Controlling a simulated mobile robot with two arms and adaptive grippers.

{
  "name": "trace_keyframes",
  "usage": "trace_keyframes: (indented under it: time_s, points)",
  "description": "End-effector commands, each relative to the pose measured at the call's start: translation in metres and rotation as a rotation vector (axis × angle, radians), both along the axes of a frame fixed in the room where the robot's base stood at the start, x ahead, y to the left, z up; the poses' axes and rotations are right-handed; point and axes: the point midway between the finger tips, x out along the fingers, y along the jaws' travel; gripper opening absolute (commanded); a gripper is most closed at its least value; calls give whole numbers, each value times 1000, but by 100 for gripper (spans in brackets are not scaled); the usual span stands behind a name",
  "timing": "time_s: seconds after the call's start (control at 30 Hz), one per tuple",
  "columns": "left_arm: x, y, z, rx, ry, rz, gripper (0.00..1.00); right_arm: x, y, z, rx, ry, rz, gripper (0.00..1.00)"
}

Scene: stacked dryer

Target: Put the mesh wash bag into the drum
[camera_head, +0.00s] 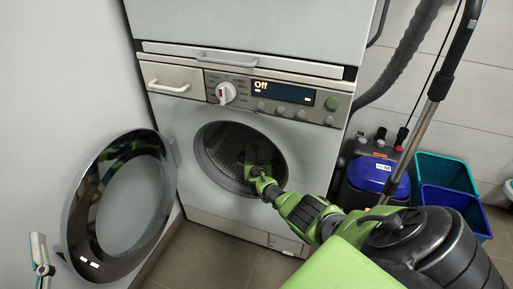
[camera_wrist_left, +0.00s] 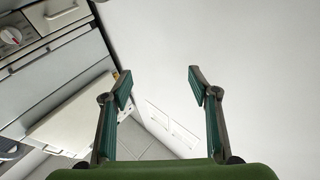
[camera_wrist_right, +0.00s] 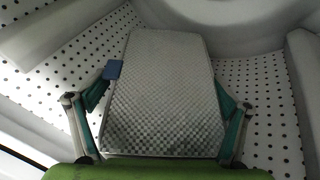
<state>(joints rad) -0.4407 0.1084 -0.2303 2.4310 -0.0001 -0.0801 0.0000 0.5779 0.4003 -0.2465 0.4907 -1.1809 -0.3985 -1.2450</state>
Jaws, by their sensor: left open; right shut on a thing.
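The mesh wash bag (camera_wrist_right: 165,90) is a grey checkered flat pouch with a small blue tab, seen in the right wrist view inside the perforated drum (camera_wrist_right: 270,95). My right gripper (camera_wrist_right: 165,98) is shut on it, with a finger at each side. In the head view my right arm reaches through the round opening into the drum (camera_head: 222,150), and the bag is hidden there. My left gripper (camera_wrist_left: 157,75) is open and empty, and part of it (camera_head: 40,255) shows at the lower left of the head view.
The round glass door (camera_head: 120,205) stands swung open to the left of the opening. The machine panel (camera_head: 270,92) reads "Off". A blue vacuum cleaner (camera_head: 372,175), teal bin (camera_head: 445,172) and blue bin (camera_head: 455,203) stand at the right. A white wall (camera_head: 70,80) is on the left.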

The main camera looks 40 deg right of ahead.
Motion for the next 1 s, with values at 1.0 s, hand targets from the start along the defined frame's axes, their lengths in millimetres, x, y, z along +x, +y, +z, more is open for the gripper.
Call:
trace_keyframes:
  time_s: [1.0]
  points:
    - [-12, 0, 28, -39, -139, -7, 55, 0, 0, -6, -1, -1, 0, 70]
